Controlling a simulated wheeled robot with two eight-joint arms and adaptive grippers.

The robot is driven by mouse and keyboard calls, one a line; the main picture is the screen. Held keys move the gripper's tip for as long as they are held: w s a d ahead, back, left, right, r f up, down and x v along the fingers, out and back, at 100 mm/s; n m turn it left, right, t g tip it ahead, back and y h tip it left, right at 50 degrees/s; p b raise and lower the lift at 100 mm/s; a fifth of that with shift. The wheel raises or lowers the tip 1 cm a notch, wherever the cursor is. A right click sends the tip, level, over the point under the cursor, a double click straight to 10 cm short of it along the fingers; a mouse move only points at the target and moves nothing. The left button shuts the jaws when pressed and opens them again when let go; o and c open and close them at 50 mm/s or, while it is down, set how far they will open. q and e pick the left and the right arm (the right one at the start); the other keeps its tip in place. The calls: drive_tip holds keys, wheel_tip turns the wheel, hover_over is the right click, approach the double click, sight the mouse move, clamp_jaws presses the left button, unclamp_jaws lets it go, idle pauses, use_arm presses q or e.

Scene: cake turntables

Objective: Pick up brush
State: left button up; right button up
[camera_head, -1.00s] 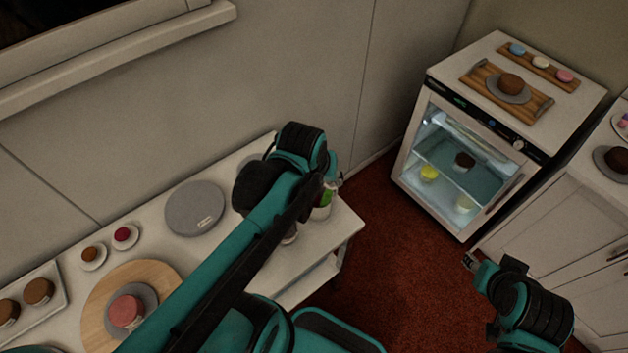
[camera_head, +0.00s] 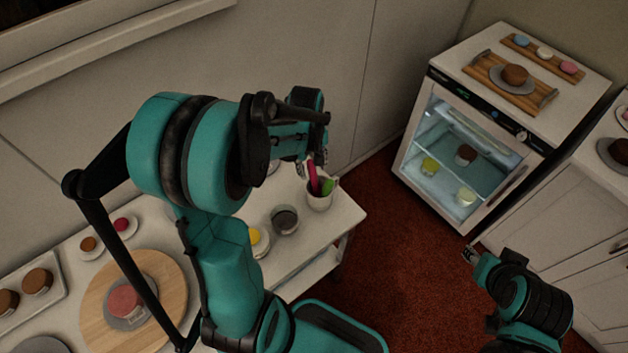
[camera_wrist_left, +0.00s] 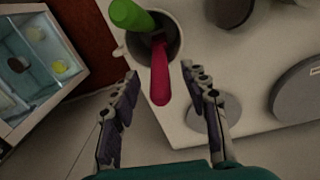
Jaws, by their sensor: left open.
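A white cup (camera_head: 319,201) stands near the right end of the white table, with a pink-red handle (camera_head: 312,178) and a green handle (camera_head: 327,187) sticking up out of it. In the left wrist view the pink-red handle (camera_wrist_left: 160,80) and green handle (camera_wrist_left: 130,16) lean out of the cup (camera_wrist_left: 172,22). Their lower ends are hidden, so I cannot tell which is the brush. My left gripper (camera_wrist_left: 160,72) is open above the cup, its fingers on either side of the pink-red handle and apart from it. My right gripper (camera_head: 470,255) is low at the right, its opening unclear.
A dark bowl (camera_head: 285,220) and a yellow item (camera_head: 254,236) on a saucer stand near the cup. A wooden board (camera_head: 165,270) with a pink cake is at the left. A glass-door fridge (camera_head: 470,150) stands at the right. Red floor lies between.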

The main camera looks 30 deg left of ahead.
sight(313, 173)
use_arm(q)
drive_tip(key=f, duration=0.1)
drive_tip(key=f+b, duration=0.1)
drive_tip(key=f, duration=0.2)
drive_tip(key=shift+w+f, duration=0.1)
drive_tip(key=shift+w, duration=0.15)
drive_tip(key=shift+c, duration=0.9)
clamp_jaws()
wheel_tip(313, 173, up, 10)
drive_tip(key=p, duration=0.3)
